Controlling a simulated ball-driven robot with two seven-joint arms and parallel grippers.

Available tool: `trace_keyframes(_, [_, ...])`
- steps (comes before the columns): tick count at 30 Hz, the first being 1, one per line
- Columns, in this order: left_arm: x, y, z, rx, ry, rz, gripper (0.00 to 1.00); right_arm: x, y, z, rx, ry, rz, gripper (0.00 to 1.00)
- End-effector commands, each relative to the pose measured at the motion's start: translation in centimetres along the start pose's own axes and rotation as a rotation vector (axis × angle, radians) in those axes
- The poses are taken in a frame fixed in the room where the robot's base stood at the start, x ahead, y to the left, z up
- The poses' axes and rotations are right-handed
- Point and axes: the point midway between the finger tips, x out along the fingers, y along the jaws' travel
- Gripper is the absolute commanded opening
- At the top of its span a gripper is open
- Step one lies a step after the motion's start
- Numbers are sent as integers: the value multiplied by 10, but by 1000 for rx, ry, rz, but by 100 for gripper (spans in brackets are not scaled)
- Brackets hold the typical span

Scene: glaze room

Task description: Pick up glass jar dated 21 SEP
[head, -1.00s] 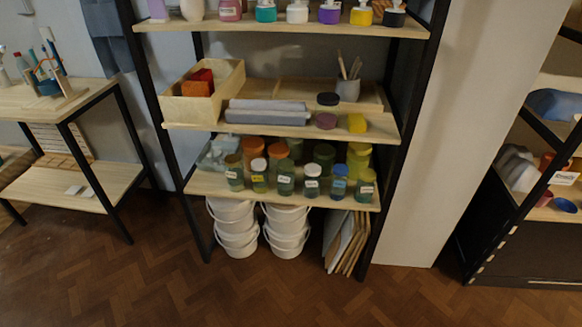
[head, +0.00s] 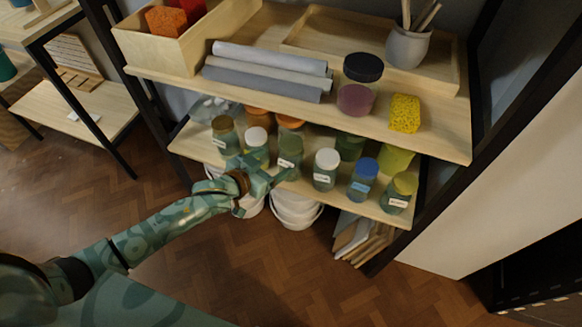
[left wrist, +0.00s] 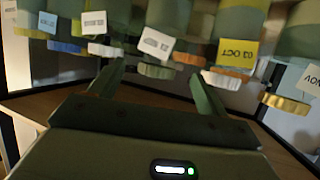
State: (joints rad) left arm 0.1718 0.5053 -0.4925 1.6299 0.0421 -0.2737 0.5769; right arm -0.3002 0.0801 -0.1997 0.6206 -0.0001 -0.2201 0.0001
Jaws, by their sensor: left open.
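Several labelled glass jars stand in a front row on the lower shelf. I cannot read 21 SEP on any label. My left gripper (head: 266,173) is open and empty, in front of the green-lidded jar (head: 290,151). In the left wrist view, which shows the jars upside down, that jar (left wrist: 166,14) appears beyond and between the open fingers (left wrist: 156,82); its white label is unclear. Beside it are a white-lidded jar with a yellow label (left wrist: 237,54), which seems to read 03 OCT, and another white-lidded jar (head: 326,170). My right gripper is out of view.
Also in the row are a brown-lidded jar (head: 224,138), a blue-lidded jar (head: 363,180) and a yellow-green-lidded jar (head: 400,194). More jars stand behind. The upper shelf (head: 440,140) overhangs them, with a yellow sponge (head: 405,113). White buckets (head: 294,210) stand below.

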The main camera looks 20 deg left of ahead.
Motion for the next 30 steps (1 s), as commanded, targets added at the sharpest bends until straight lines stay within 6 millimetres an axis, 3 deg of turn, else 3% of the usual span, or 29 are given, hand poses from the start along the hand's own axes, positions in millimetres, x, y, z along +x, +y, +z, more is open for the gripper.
trace_keyframes(3, [29,0,6,-1,-4,0,77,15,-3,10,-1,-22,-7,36])
trace_keyframes(11, [53,0,4,0,-2,0,77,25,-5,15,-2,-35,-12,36])
trace_keyframes(18, [92,-1,12,-1,-5,0,77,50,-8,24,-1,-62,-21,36])
trace_keyframes(28, [99,-2,6,2,-2,-1,77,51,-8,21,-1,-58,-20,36])
trace_keyframes(30, [99,-2,6,1,-2,-1,57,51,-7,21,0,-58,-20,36])
